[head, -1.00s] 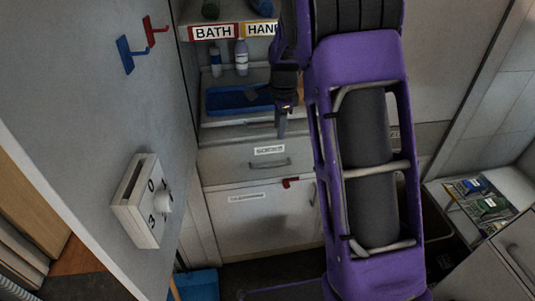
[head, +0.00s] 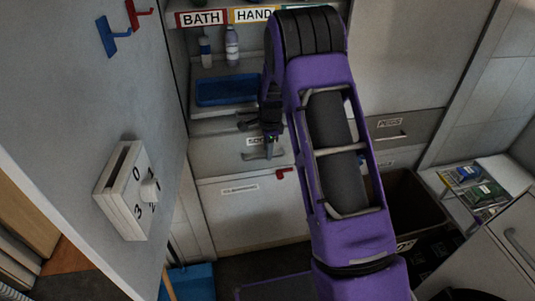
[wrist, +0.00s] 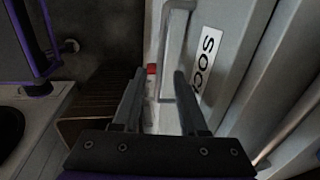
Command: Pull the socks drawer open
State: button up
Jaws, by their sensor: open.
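The socks drawer (head: 218,158) is a grey drawer front under the counter, and it looks shut. Its label is partly hidden by my gripper in the head view; "SOC" also shows on the label (wrist: 208,63) in the wrist view. Its bar handle (head: 250,156) shows below the label, and in the wrist view the handle (wrist: 166,45) runs upright in the picture. My gripper (head: 269,148) is in front of the drawer at the handle. In the wrist view my gripper (wrist: 160,72) is open, with the handle lined up between the fingertips. I cannot tell whether they reach around it.
A red hook (head: 284,173) sits on the labelled cupboard door (head: 245,215) below. A blue tray (head: 226,90) and bottles stand on the counter above. A grey wall panel with a dial box (head: 125,190) is at left. A dark bin (head: 415,210) is at right.

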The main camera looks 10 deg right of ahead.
jog(key=shift+w+f, duration=0.15)
jog(key=shift+f, duration=0.7)
jog(key=shift+c, duration=0.3)
grip_shut()
dwell(0.6)
